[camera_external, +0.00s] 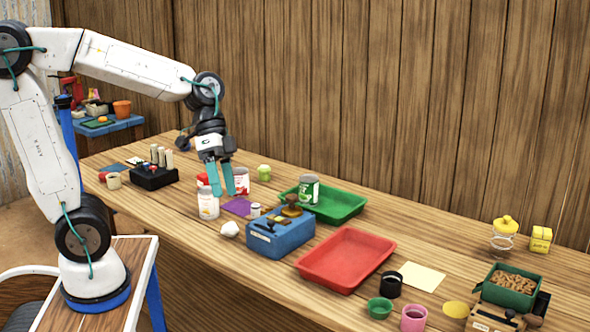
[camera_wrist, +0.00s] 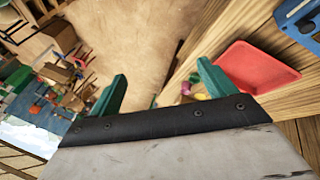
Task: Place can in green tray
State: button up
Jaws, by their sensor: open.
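My gripper (camera_external: 222,192) is open, its two teal fingers pointing down above the left part of the counter. Nothing shows between the fingers in the wrist view (camera_wrist: 162,80). A can with a red and white label (camera_external: 242,181) stands just right of and behind the fingers, partly hidden by them. A can with a green label (camera_external: 308,189) stands at the left part of the green tray (camera_external: 340,207); it appears to be inside the tray. The wrist view shows neither can clearly.
A red tray (camera_external: 345,260) lies in front of the green tray and also shows in the wrist view (camera_wrist: 258,70). A blue scale box (camera_external: 280,236) stands left of it. A white jar (camera_external: 208,204) stands below my fingers. Cups (camera_external: 413,318) stand near the front edge.

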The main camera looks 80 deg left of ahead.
jog(key=s+f+n+g+y, duration=0.1)
jog(key=s+y, duration=0.4)
jog(key=s, duration=1)
jog(key=shift+d+f+n, duration=0.3)
jog(key=shift+d+n, duration=0.15)
jog(key=shift+n, duration=0.25)
